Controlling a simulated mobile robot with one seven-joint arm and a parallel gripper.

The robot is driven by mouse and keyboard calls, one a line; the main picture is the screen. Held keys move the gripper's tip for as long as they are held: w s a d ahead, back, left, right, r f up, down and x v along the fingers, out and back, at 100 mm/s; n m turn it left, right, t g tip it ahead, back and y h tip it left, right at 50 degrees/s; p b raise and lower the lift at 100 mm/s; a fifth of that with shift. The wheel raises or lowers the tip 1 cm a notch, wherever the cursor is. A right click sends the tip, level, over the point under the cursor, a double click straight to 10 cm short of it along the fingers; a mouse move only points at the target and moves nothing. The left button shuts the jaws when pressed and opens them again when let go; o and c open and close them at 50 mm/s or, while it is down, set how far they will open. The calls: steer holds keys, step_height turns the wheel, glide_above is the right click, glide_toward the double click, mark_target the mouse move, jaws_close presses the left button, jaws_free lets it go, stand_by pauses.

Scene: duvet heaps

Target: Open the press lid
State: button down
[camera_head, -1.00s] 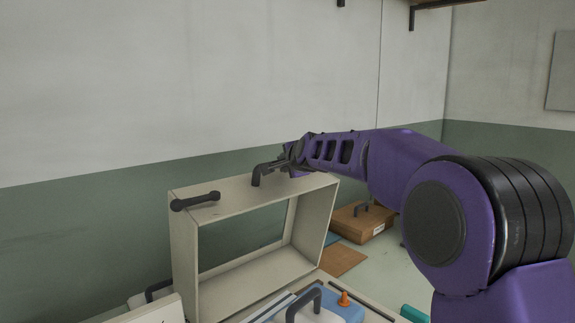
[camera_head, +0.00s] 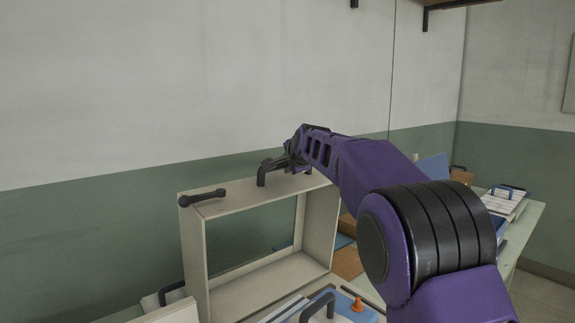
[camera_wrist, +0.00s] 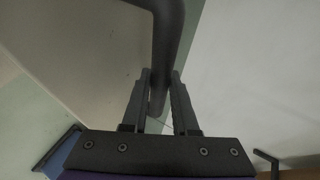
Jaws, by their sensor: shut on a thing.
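The press lid (camera_head: 194,245) is a cream, box-like frame standing up on its edge, its hollow side facing me. A dark bent handle (camera_head: 261,178) sits on its top edge, and a dark bar handle (camera_head: 202,198) lies to the left on the same edge. My gripper (camera_head: 276,165) is at the bent handle at the top. In the wrist view, the handle (camera_wrist: 167,45) runs down between my fingers (camera_wrist: 162,100), which are shut on it. My fingers hide part of the handle in the head view.
Below the lid are a blue item with a dark handle (camera_head: 318,308) and an orange knob (camera_head: 357,303). A table (camera_head: 528,216) with papers (camera_head: 503,203) stands at the right. A wall (camera_head: 100,230) is behind the lid.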

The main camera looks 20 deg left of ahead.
steer(key=c, duration=0.7)
jaws_free()
steer(key=shift+d, duration=0.1)
steer(key=b+v, duration=0.2)
steer(key=v, duration=1.5)
steer(key=shift+s+r, duration=0.15)
